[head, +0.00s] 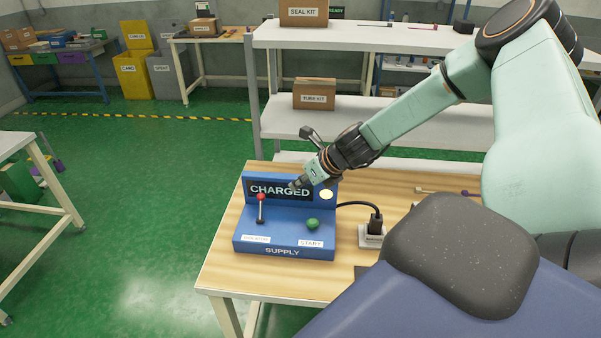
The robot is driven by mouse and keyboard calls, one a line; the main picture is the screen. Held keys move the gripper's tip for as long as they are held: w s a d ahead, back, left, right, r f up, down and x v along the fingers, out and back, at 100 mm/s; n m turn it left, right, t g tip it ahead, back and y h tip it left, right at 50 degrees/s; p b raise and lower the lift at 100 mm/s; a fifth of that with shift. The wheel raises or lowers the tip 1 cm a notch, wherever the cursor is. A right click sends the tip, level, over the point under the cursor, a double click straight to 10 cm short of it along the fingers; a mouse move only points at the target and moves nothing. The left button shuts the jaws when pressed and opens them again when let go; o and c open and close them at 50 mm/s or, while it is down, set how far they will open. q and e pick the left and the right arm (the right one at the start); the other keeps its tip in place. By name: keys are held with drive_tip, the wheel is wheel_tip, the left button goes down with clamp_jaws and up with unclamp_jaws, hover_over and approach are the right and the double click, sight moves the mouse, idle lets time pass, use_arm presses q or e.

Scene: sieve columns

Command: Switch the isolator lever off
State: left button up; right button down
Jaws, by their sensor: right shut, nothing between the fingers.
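The blue supply box (285,244) stands on the wooden table, with a dark display reading CHARGED on its back panel. The isolator lever (261,207) stands upright on its left side, a thin metal stick with a red knob on top. A green start button (312,224) sits to its right, and a pale yellow round lamp (326,195) is on the panel. My right gripper (295,186) is shut and empty, in front of the display, right of and a little above the red knob, apart from it in the picture. My left gripper is not in view.
A plug in a white socket block (371,238) stands right of the box, joined by a black cable. The wooden table (222,262) has free room at its left edge. A white shelf with a tube kit box (314,94) stands behind.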

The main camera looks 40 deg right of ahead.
drive_tip(key=shift+d+r+p, duration=0.1)
drive_tip(key=shift+r+p, duration=0.15)
drive_tip(key=shift+p, duration=0.1)
drive_tip(key=shift+s, duration=0.2)
drive_tip(key=shift+w, duration=0.15)
